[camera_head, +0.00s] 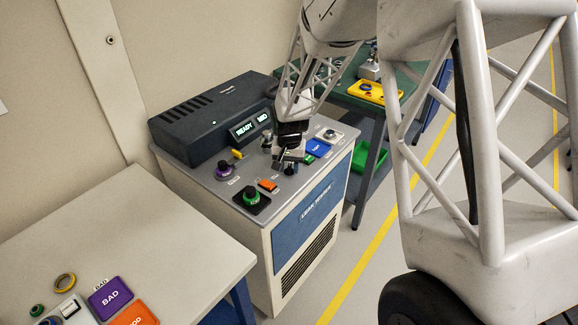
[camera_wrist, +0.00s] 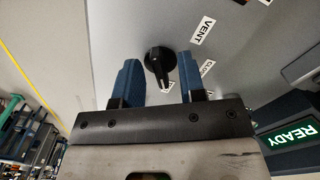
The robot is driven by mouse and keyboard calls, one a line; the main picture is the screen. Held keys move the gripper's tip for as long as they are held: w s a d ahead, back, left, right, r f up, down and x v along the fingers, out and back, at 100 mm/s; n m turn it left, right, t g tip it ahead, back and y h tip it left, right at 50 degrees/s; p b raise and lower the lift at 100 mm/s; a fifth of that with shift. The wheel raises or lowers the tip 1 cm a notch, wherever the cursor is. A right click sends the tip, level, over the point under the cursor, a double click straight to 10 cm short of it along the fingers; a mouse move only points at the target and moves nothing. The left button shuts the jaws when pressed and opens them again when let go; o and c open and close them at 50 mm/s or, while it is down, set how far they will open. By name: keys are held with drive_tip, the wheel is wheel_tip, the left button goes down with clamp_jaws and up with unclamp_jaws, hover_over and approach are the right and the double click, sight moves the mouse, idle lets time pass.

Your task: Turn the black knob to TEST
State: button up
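The black knob (camera_wrist: 158,62) is on the grey top panel of the instrument. In the wrist view it sits between the two blue fingers of my gripper (camera_wrist: 158,68). The fingers are apart, with a visible gap on both sides of the knob. The knob's white pointer mark faces the gripper's palm. A VENT label (camera_wrist: 202,33) is beside the knob, and another label (camera_wrist: 207,68) is partly hidden by a finger. I cannot read TEST on any label. In the head view my gripper (camera_head: 287,160) is low over the panel and mostly hides the knob.
The instrument's display (camera_head: 250,125) reads READY and MID. A table (camera_head: 180,225) stands at left.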

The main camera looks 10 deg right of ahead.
sight(289, 168)
drive_tip(key=shift+r, duration=0.1)
drive_tip(key=shift+r, duration=3.8)
drive_tip(key=shift+s+d+r, duration=0.15)
drive_tip(key=shift+s+r, duration=0.15)
drive_tip(key=shift+r, duration=0.1)
drive_tip(key=s+d+r+n+t, duration=0.1)
drive_tip(key=s+d+r, duration=0.2)
drive_tip(key=s, duration=0.9)
drive_tip(key=s+d+r+n, duration=0.1)
drive_tip(key=s+d+r, duration=0.2)
drive_tip(key=s+r, duration=0.4)
drive_tip(key=s+d+r+n+t, duration=0.1)
drive_tip(key=s+d+r, duration=0.2)
drive_tip(key=s, duration=1.5)
wheel_tip(289, 168, up, 3)
drive_tip(key=shift+s+f+t, duration=0.1)
drive_tip(key=shift+s+t, duration=0.05)
drive_tip(key=shift+t, duration=0.15)
